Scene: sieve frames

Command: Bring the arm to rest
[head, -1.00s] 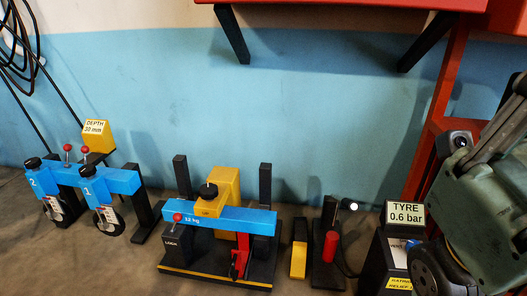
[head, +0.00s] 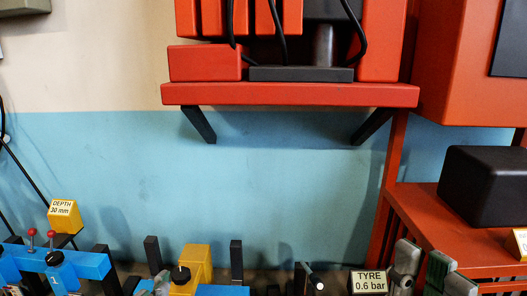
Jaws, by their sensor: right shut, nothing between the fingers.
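My right arm rises from the bottom edge at the right as grey and green parts, with the right gripper (head: 406,264) beside the TYRE 0.6 bar sign (head: 369,282). The gripper is shut and holds nothing. Its lower part is cut off by the frame edge. My left gripper cannot be made out. A small grey-green piece shows at the bottom edge left of the yellow block (head: 196,262); I cannot tell what it is.
A red wall shelf (head: 290,95) carries red blocks and black cables. A red rack (head: 440,205) with a black box (head: 486,185) stands at the right. Blue fixtures (head: 85,262) and the yellow DEPTH block (head: 64,216) are low left. The blue wall between is clear.

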